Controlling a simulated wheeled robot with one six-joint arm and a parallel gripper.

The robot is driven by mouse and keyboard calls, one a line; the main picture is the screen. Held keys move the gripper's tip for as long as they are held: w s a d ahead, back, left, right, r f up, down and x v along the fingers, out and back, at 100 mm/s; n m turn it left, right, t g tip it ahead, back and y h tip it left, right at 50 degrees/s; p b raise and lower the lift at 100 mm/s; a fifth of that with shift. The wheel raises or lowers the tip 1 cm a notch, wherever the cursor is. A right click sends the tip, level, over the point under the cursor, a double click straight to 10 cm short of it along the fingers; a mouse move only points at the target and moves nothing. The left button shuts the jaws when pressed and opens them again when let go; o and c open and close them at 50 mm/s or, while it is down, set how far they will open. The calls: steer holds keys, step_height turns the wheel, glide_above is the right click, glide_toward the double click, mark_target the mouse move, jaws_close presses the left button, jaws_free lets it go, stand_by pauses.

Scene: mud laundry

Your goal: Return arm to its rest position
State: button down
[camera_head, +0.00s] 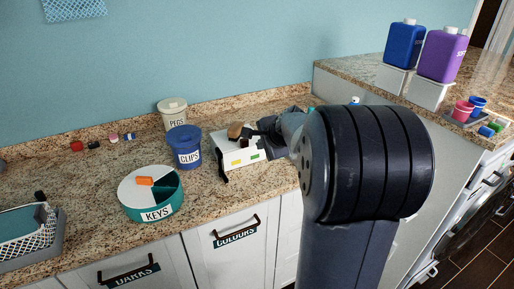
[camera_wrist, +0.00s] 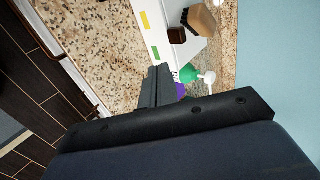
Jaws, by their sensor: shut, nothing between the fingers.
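My arm stretches over the counter in the head view, its large dark joint filling the right middle. My gripper (camera_head: 268,136) is at the far end of the arm, close to a white holder (camera_head: 228,166) with yellow and green labels; I cannot tell if they touch. In the wrist view my gripper (camera_wrist: 158,72) is shut and empty, its fingers together. The white holder (camera_wrist: 165,30) lies beyond the fingertips there, with a brown brush (camera_wrist: 202,18) on it. The arm hides part of the counter behind it.
On the speckled counter (camera_head: 95,180) stand a blue CLIPS tub (camera_head: 184,150), a PEGS tub (camera_head: 173,115), a KEYS bowl (camera_head: 155,214) and a basket (camera_head: 18,230). Blue (camera_head: 404,45) and purple (camera_head: 442,55) jugs stand on the raised ledge. A green bottle (camera_wrist: 190,73) is near my fingers.

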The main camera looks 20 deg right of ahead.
steer(key=shift+v, duration=1.5)
